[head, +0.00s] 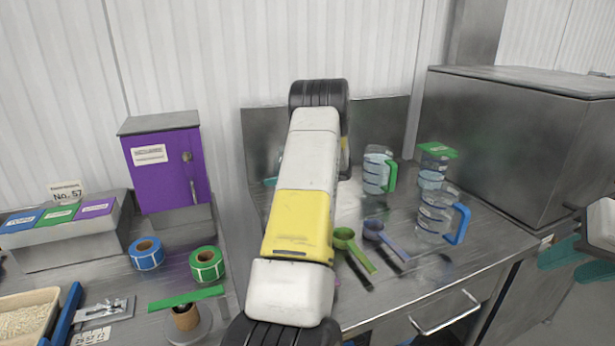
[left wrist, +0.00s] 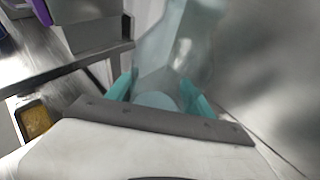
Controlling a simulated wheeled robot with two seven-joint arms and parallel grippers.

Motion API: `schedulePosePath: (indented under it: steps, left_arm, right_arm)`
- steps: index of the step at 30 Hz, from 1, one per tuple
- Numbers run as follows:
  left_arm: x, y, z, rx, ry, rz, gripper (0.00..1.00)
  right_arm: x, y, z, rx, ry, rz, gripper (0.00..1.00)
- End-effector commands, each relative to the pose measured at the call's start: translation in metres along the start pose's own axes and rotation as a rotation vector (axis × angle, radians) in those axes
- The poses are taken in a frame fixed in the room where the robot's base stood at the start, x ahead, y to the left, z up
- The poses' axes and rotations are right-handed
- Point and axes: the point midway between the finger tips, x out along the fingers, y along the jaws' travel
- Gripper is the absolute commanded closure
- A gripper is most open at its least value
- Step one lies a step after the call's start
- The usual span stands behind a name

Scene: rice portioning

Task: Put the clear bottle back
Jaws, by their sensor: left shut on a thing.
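The clear bottle (left wrist: 180,50) shows in the left wrist view as a pale, see-through, bluish shape between the two teal fingers of my left gripper (left wrist: 158,92). The gripper is shut on it. The bottle's far part runs out of the top of that view. In the head view my left arm hides the bottle and nearly all of the left gripper; only a bit of teal (head: 270,182) shows at the arm's left edge. My right gripper (head: 578,262) is at the right edge of the head view, with its teal fingers apart and empty.
On the steel counter (head: 375,300) stand a green-handled jug (head: 376,172), a green-topped jug (head: 433,172) and a blue-handled jug (head: 436,212). Green (head: 345,240) and purple (head: 375,230) scoops lie in front. A steel box (head: 520,130) stands right, a purple dispenser (head: 165,170) left.

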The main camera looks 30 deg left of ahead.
Motion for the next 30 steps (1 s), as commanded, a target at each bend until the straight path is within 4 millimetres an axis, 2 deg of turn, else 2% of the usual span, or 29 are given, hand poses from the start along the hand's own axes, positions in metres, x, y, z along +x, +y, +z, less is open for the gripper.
schedulePosePath:
  steps: [1, 4, 15, 20, 30]
  left_arm:
    - [0.0, 0.0, -0.001, 0.0, 0.0, 0.0, 0.36]
    - [0.0, 0.0, -0.001, 0.0, 0.0, 0.0, 0.18]
    - [-0.001, 0.0, 0.003, -0.001, 0.0, 0.0, 0.18]
    - [-0.024, -0.001, 0.002, 0.001, 0.0, -0.004, 0.18]
    - [-0.095, -0.001, 0.002, 0.001, 0.0, -0.003, 0.18]
  right_arm:
    - [0.0, 0.0, 0.0, 0.0, 0.0, 0.0, 0.64]
    - [0.0, 0.0, 0.0, 0.0, 0.0, 0.0, 0.64]
    - [0.0, 0.0, 0.0, 0.0, 0.0, 0.0, 0.64]
    - [0.0, 0.0, 0.0, 0.0, 0.0, 0.0, 0.64]
    - [0.0, 0.0, 0.0, 0.0, 0.0, 0.0, 0.64]
